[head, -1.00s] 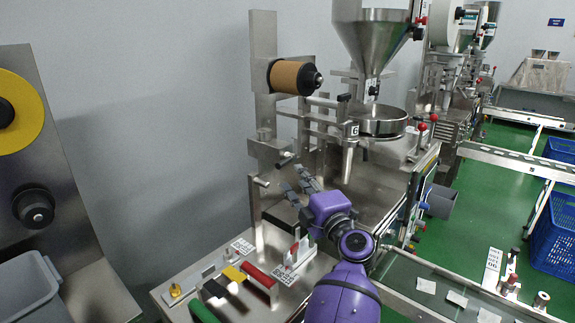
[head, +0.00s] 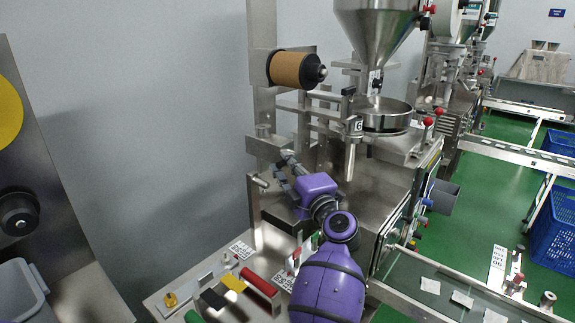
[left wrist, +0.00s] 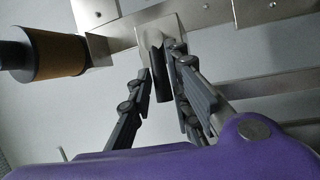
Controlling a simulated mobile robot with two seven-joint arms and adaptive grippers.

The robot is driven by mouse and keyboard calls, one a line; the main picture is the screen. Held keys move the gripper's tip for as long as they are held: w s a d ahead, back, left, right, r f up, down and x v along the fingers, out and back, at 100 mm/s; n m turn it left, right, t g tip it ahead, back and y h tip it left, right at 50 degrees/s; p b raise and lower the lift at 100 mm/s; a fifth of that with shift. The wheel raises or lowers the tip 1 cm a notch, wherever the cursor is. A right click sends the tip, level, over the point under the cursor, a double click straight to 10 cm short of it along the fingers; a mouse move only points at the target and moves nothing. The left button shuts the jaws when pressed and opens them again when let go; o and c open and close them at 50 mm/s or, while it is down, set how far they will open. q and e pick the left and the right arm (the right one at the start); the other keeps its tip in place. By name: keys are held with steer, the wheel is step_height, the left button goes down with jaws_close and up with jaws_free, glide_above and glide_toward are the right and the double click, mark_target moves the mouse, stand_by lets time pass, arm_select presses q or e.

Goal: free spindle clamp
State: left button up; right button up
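My left gripper (head: 284,165) is at the machine's upright frame, below the brown roll. In the left wrist view its two fingers (left wrist: 157,65) are apart, on either side of a black clamp handle (left wrist: 162,78). The handle lies close to the right finger, with a gap to the left finger; I cannot tell if it touches. In the head view the gripper covers the handle. The brown roll (head: 293,69) sits on its spindle, with a black end knob (head: 319,70). The roll also shows in the left wrist view (left wrist: 58,55). My right gripper is not in view.
The hopper (head: 375,32) and round pan (head: 384,115) stand right of the gripper. A red-handled lever (head: 261,283) and yellow and black parts are on the lower bench. A conveyor (head: 430,285) runs at lower right. The grey wall behind is clear.

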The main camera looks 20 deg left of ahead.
arm_select(q)
jaws_close()
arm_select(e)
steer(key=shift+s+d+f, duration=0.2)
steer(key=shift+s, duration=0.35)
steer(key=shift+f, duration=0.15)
arm_select(q)
steer(key=f+n+y+b, duration=0.1)
steer(key=n+b, duration=0.2)
steer(key=n+g+y+b, duration=0.1)
steer(key=n+b, duration=0.2)
steer(key=w+f+n+y+b, duration=0.1)
steer(key=n+y+b, duration=0.1)
steer(key=b, duration=0.1)
steer(key=shift+d+f+n+g+b, duration=0.15)
steer(key=shift+f+n+g+b, duration=0.15)
steer(key=shift+n+b, duration=0.1)
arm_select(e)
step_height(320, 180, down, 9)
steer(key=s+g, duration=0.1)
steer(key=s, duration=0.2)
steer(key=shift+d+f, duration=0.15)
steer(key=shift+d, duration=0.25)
arm_select(q)
steer(key=shift+r, duration=0.15)
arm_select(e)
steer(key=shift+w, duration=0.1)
